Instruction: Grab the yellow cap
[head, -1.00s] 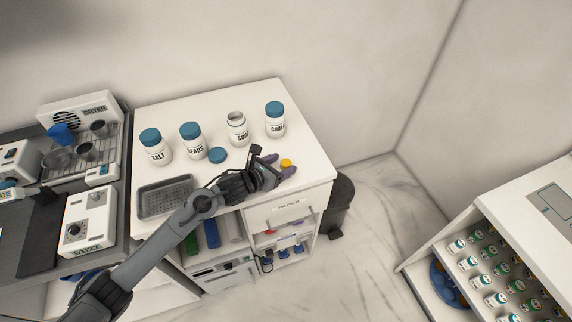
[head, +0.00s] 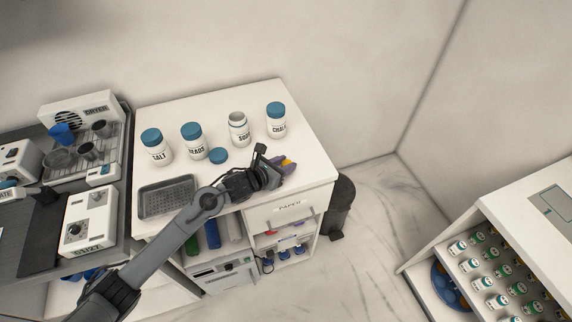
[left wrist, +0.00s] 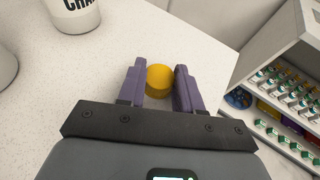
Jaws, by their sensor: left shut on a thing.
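The yellow cap (left wrist: 160,80) sits between the two purple fingers of my left gripper (left wrist: 159,88) in the left wrist view, low over the white counter. In the head view the cap (head: 288,161) shows only as a small yellow patch, partly hidden by the fingers of my left gripper (head: 284,168) near the counter's right end. The left gripper is shut on the cap. I cannot tell whether the cap still touches the counter (head: 300,150). My right gripper is not in view.
The CHALK jar (head: 276,122) stands behind the gripper. The open SOAP jar (head: 238,130), BEADS jar (head: 193,143) and SALT jar (head: 155,147) stand left of it. A loose blue lid (head: 218,155) and a grey tray (head: 167,197) lie on the counter. A dark bin (head: 341,205) stands beyond the right edge.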

